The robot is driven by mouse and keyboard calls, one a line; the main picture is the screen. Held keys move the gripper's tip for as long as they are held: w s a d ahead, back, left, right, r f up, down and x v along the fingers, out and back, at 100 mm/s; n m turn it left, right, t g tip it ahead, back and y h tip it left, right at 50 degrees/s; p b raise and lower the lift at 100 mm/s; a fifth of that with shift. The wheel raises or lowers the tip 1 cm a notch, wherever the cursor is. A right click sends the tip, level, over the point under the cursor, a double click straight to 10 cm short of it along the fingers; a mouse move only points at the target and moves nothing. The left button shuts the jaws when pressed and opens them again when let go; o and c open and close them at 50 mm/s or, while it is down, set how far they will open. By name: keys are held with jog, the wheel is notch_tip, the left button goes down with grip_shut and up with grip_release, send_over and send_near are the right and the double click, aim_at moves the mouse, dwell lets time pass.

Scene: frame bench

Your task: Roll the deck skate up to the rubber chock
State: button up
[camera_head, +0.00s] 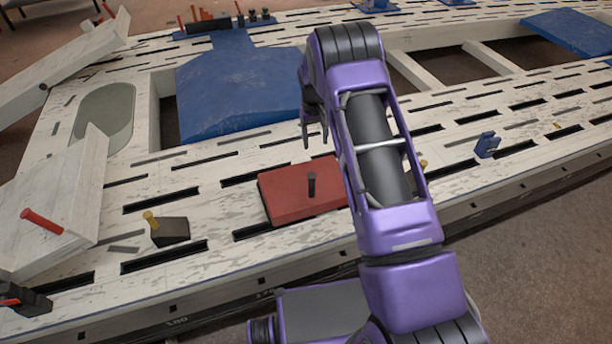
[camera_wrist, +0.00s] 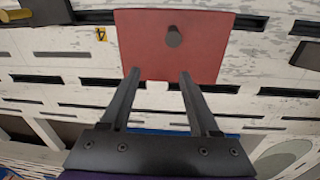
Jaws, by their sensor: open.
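The deck skate appears to be the flat red block (camera_head: 290,196) with a dark upright peg (camera_head: 311,184), lying on the slotted white bench top. My gripper (camera_head: 315,143) is open and empty behind the skate. In the wrist view the skate (camera_wrist: 150,55) lies beyond the fingertips (camera_wrist: 160,73), with the peg farther out, apart from them. A dark wedge-like block (camera_head: 170,232) with a yellow knob stands to the left of the skate, with a gap between; it looks like the rubber chock. Another dark block (camera_wrist: 45,12) with a yellow handle is mostly hidden by my arm in the head view.
A pale tilted board (camera_head: 60,205) with a red peg stands at the left. A blue sheet (camera_head: 238,88) lies behind the skate. A small blue fitting (camera_head: 486,145) stands at the right. Dark slots and square openings break the bench top. The bench's front edge is near the skate.

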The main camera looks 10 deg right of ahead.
aim_at(311, 187)
jog(key=shift+m+g+y, duration=0.4)
jog(key=shift+m, duration=0.1)
jog(key=f, duration=0.6)
jog(key=s+a+f+b, duration=0.1)
jog(key=f, duration=0.6)
jog(key=f+b, duration=0.1)
jog(key=f, duration=0.6)
jog(key=shift+s+a+f, duration=0.15)
jog(key=shift+s, duration=0.2)
jog(key=shift+c, duration=0.3)
grip_shut()
